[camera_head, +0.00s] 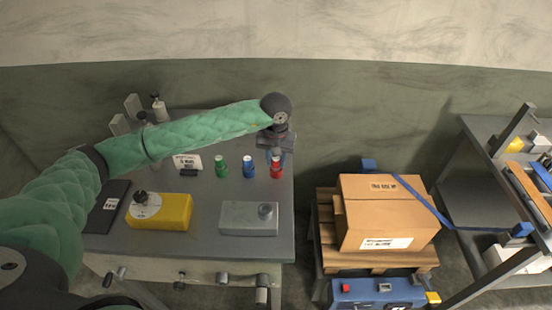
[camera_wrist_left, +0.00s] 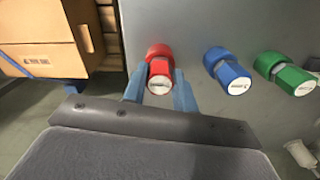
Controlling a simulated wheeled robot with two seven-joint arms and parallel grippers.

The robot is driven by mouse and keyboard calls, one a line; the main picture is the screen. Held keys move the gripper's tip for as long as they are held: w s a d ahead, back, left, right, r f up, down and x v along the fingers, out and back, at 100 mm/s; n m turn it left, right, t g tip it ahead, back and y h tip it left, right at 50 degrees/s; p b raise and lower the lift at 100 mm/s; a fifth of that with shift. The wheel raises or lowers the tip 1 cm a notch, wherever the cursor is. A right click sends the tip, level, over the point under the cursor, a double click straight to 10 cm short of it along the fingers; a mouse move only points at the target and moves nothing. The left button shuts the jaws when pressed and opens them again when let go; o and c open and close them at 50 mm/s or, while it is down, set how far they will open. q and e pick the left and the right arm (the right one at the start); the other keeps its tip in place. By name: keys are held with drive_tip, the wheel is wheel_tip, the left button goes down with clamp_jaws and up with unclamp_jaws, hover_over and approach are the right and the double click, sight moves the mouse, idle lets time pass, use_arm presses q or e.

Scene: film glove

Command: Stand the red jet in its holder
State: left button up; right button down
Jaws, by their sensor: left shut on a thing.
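The red jet (camera_head: 276,171) stands upright at the right end of a row on the grey table. It also shows in the left wrist view (camera_wrist_left: 159,72), with a pale cap facing the camera. My left gripper (camera_head: 276,154) points down over it, and its blue fingers (camera_wrist_left: 159,88) are shut on the jet's sides. The jet's base looks to be at or close to the table top; I cannot tell if it touches. A grey block (camera_head: 235,218) with a round piece near its right end lies nearer the front; I cannot tell if it is the holder. My right gripper is not in view.
A blue jet (camera_head: 249,168) and a green jet (camera_head: 221,168) stand left of the red one. A yellow box (camera_head: 172,212) and a white label card (camera_head: 187,162) are farther left. A cardboard box (camera_head: 385,212) sits on a pallet beyond the table's right edge.

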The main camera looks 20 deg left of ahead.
sight(276, 159)
use_arm(q)
drive_tip(key=shift+f, duration=0.1)
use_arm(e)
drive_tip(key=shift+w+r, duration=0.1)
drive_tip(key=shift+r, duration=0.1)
use_arm(q)
drive_tip(key=o, duration=1)
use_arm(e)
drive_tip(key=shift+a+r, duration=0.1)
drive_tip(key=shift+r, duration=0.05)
use_arm(q)
drive_tip(key=shift+r, duration=0.2)
drive_tip(key=shift+r, duration=0.35)
drive_tip(key=shift+r+b, duration=0.45)
drive_tip(key=shift+r, duration=0.55)
wheel_tip(276, 159, up, 9)
drive_tip(key=b, duration=0.3)
drive_tip(key=shift+r, duration=0.1)
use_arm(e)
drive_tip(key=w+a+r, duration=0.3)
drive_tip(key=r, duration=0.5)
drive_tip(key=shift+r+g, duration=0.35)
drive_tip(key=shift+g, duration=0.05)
